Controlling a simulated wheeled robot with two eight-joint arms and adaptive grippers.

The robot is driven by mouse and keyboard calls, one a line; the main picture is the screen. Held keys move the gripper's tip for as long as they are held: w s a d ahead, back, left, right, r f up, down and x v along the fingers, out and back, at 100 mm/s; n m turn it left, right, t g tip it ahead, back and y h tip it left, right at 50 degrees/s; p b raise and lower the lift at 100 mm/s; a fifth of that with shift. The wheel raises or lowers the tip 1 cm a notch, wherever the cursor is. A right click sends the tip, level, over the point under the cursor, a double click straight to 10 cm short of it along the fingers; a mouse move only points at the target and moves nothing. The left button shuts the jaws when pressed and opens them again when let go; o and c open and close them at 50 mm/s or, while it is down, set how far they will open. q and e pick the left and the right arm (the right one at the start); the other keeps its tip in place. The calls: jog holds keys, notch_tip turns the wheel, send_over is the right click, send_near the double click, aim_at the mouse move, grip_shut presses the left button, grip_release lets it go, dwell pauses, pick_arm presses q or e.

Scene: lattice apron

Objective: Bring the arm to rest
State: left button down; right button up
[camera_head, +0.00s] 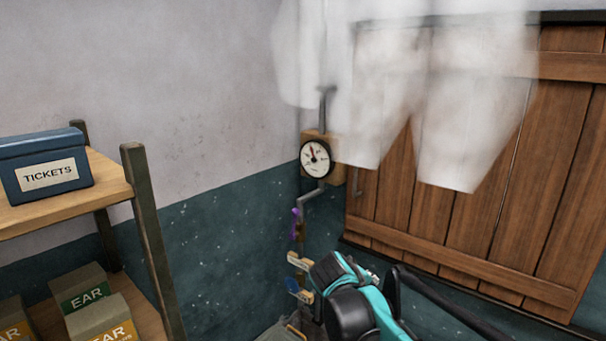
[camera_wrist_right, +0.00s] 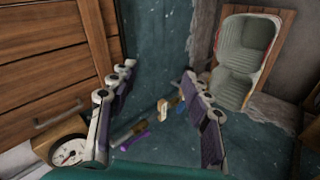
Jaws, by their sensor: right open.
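My right arm comes in at the bottom of the head view, with teal and black links (camera_head: 352,298) in front of the lower wall. Its fingers cannot be made out there. In the right wrist view my right gripper (camera_wrist_right: 156,76) is open, its two fingers wide apart with nothing between their pads. Beyond the fingers is a pipe with a purple handle (camera_wrist_right: 133,141) and a small tag (camera_wrist_right: 162,110). The purple handle also shows in the head view (camera_head: 295,223), just above and left of my arm. My left gripper is not in view.
A round gauge (camera_head: 315,158) is on the wall beside a wooden shutter (camera_head: 480,215). White hazy shapes (camera_head: 460,110) cover part of the shutter. At left a shelf (camera_head: 110,182) holds a blue tickets box (camera_head: 45,165) and EAR boxes (camera_head: 83,289). A grey-green padded seat (camera_wrist_right: 243,62) is beyond the right finger.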

jog(key=s+d+f+m+y+b, duration=0.1)
jog(key=s+f, duration=0.3)
jog(key=s, duration=0.4)
jog(key=s+d+f+m+y+b, duration=0.1)
jog(key=s+f+m, duration=0.3)
jog(key=s, duration=0.5)
jog(key=s+d+f+m+y+b, duration=0.1)
jog(key=s+f+m+y, duration=0.1)
jog(key=s+f, duration=0.4)
jog(key=shift+s+f+m+y, duration=0.25)
jog(key=shift+s+m+y, duration=0.2)
jog(key=shift+s, duration=0.75)
